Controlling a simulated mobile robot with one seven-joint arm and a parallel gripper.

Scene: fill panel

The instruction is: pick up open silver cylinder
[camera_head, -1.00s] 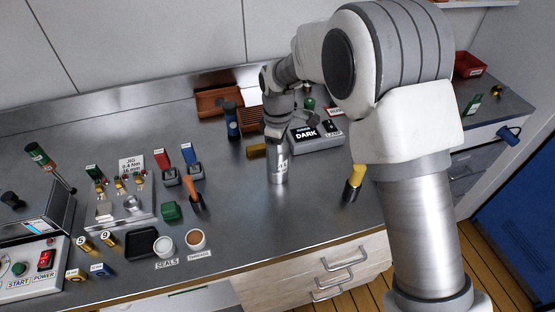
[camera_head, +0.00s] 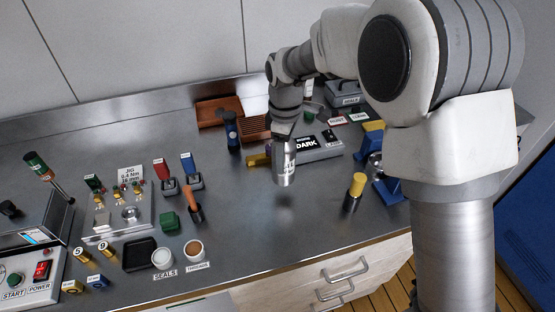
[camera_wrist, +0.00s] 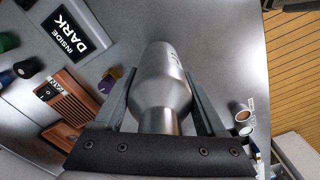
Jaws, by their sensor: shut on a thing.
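The silver cylinder (camera_head: 284,166) is in my gripper (camera_head: 283,141), upright in the head view. A dark patch lies on the bench below its base, and it appears to hang a little above the surface. In the wrist view, the cylinder (camera_wrist: 163,85) is a smooth metal body with a narrower neck, and the two fingers of my gripper (camera_wrist: 160,78) stand on either side of it. Its open end is not visible.
The yellow-topped dark holder (camera_head: 353,192) stands to the right on the steel bench (camera_head: 270,225). The box labelled DARK (camera_head: 318,149) is behind. A jig (camera_head: 118,215), an orange-handled tool (camera_head: 190,200) and small cups (camera_head: 194,250) are to the left.

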